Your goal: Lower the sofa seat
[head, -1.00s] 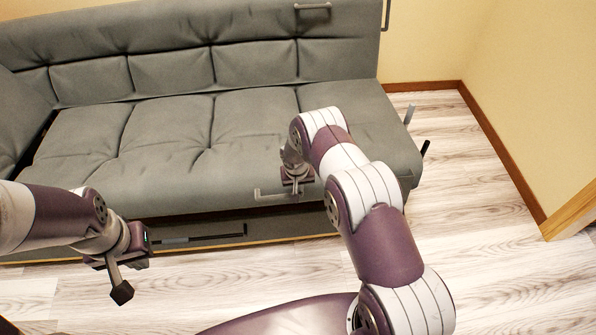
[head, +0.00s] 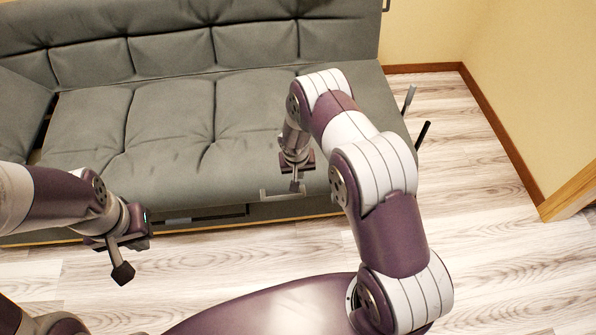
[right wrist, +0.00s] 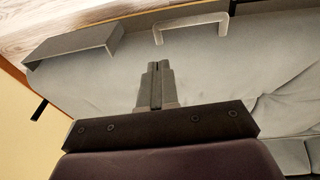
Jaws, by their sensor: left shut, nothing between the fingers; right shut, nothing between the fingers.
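The grey sofa seat (head: 170,130) lies roughly flat in front of the backrest (head: 170,45) in the head view. A grey bar handle (head: 281,194) is on the seat's front edge; it also shows in the right wrist view (right wrist: 190,25). My right gripper (head: 296,187) is over the front of the seat, just above this handle in the picture. It is shut and empty, and its closed fingers (right wrist: 155,75) point toward the front edge, apart from the handle. My left gripper (head: 122,274) is shut and empty over the floor in front of the sofa's left part.
A grey lever (head: 409,98) and a black lever (head: 423,134) stick up at the sofa's right side. A drawer-like base with a dark slot (head: 220,213) is under the seat. Free wooden floor (head: 470,180) lies to the right, up to the wall.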

